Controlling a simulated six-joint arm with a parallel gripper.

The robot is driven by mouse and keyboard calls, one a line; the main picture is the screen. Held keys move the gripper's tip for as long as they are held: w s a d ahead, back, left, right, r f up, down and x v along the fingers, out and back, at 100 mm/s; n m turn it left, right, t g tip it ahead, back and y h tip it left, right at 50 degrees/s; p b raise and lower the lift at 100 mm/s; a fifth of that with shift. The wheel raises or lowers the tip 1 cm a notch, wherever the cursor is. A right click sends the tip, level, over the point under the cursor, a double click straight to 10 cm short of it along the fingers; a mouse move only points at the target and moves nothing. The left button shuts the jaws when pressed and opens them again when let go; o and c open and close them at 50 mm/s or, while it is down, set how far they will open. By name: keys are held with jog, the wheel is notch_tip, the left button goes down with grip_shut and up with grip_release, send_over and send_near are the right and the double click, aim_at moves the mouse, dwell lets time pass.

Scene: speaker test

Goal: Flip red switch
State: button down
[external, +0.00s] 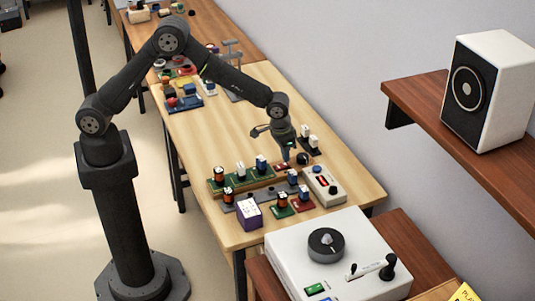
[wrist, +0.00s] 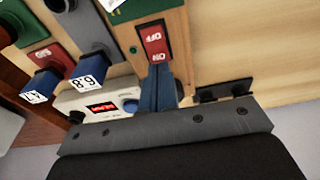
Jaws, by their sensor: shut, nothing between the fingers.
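The red switch (wrist: 154,40) is a rocker marked OFF and ON, set in a wooden block (wrist: 178,60). In the wrist view its lettering appears upside down, with the ON end nearer my gripper. My gripper (wrist: 158,70) is shut and empty, with its blue fingertips at the ON end of the switch. I cannot tell whether they touch it. In the external view my gripper (external: 287,158) points down just above the small red switch (external: 282,166), which is partly hidden behind it.
A white box with a red display (external: 323,186) stands close by. Green boards with knobs and blue-capped parts (external: 262,162) crowd the left side. A purple box (external: 249,214) and a white turntable-like unit (external: 330,255) are nearer the camera. Bare table (external: 210,130) lies beyond.

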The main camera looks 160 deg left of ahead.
jog(key=shift+f, duration=0.95)
dwell(0.3)
jog(key=shift+r, duration=3.55)
jog(key=shift+f, duration=0.1)
jog(key=shift+f, duration=3.4)
jog(key=shift+r, duration=0.1)
jog(key=shift+r, duration=4.35)
notch_tip(320, 180, up, 7)
jog(key=n, duration=0.9)
send_over(285, 164)
jog(key=d, duration=0.2)
jog(key=shift+w, duration=0.2)
